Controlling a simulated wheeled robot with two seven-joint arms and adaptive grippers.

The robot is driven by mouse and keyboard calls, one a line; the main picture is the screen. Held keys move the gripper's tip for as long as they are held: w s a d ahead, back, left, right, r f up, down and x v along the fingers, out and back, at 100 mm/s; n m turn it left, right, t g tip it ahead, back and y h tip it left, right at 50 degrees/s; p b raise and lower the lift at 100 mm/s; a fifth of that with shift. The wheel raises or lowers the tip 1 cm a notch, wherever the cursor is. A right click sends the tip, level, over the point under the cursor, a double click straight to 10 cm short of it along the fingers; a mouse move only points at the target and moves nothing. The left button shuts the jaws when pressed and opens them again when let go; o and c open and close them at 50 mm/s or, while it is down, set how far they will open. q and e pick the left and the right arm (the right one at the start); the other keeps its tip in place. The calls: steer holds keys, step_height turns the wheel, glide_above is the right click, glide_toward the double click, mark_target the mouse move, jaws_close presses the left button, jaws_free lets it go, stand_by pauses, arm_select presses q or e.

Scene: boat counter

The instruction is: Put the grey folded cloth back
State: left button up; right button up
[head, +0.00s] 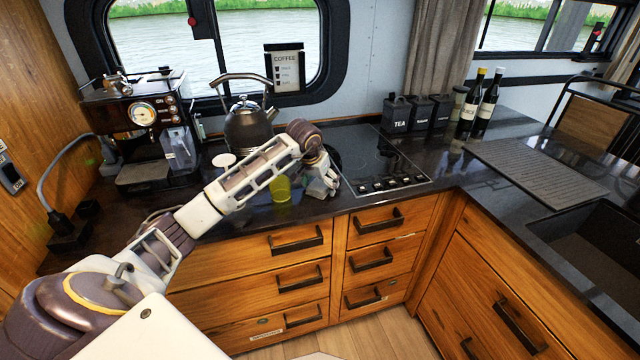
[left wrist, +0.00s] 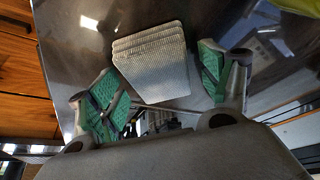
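The grey folded cloth (left wrist: 152,65) shows in the left wrist view as a small stack of ribbed layers on the dark shiny counter. My left gripper (left wrist: 162,88) has its two green-padded fingers spread apart. The cloth lies ahead of and between them, with no clear grip on it. In the head view my left gripper (head: 322,184) is low at the counter's front edge, left of the hob. I cannot make out the cloth there; the gripper or arm seems to hide it. My right gripper is in neither view.
A yellow-green cup (head: 281,188) stands just left of the gripper, partly behind my arm. A kettle (head: 250,128) and coffee machine (head: 135,115) stand behind. The hob (head: 375,155) is to the right, then canisters, bottles (head: 487,105), a ribbed grey mat (head: 535,170) and the sink (head: 600,245).

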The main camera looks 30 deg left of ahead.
arm_select(q)
steer(key=shift+r, duration=0.15)
steer(key=shift+s+r, duration=0.25)
steer(key=shift+r, duration=0.35)
steer(key=v, duration=1)
steer(key=shift+r, duration=0.3)
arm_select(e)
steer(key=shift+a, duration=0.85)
arm_select(q)
steer(key=shift+s, duration=0.1)
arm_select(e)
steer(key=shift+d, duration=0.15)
